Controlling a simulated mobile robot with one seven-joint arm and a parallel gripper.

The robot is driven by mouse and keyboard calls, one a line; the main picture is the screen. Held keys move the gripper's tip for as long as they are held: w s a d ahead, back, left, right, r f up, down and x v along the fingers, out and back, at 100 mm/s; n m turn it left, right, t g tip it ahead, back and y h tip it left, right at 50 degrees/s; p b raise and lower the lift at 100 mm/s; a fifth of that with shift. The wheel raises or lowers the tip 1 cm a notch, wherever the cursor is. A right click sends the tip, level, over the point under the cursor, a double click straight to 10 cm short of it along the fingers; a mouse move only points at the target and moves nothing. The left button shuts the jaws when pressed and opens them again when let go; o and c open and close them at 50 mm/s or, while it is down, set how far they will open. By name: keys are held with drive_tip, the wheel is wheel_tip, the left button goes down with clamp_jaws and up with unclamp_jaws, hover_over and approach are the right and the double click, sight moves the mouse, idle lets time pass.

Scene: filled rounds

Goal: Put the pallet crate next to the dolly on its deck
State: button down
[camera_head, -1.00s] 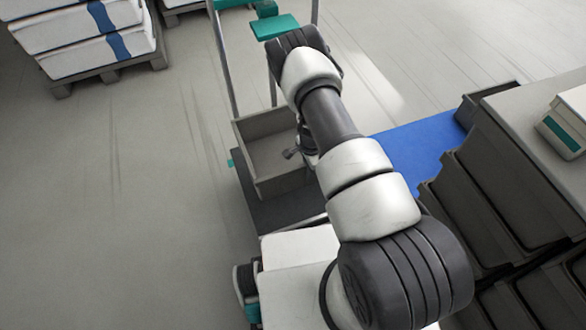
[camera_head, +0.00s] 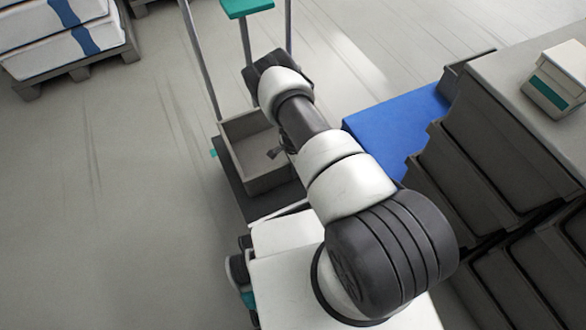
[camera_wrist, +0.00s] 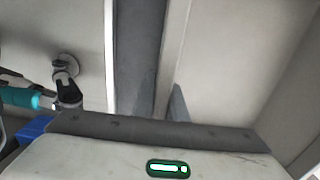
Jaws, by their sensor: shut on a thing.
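The pallet crate is a grey open box (camera_head: 242,165), empty inside as far as it shows. It is over the dark deck of the dolly (camera_head: 230,190), inside the deck's left edge. Whether it rests on the deck or hangs just above it I cannot tell. My gripper (camera_head: 277,153) is at the crate's right wall, shut on it; my arm hides most of the gripper and that wall. In the wrist view a grey finger of my gripper (camera_wrist: 176,104) shows beside the crate wall. The dolly's uprights (camera_head: 202,65) rise behind the crate.
A pallet with white, blue-banded sacks (camera_head: 60,50) stands at the upper left. Dark bins (camera_head: 480,150) and a worktop with a pale green-banded box (camera_head: 558,78) are at the right. The left floor is clear.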

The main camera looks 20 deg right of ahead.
drive_tip(key=shift+w, duration=0.15)
drive_tip(key=c, duration=1.8)
unclamp_jaws()
drive_tip(key=shift+o, duration=0.2)
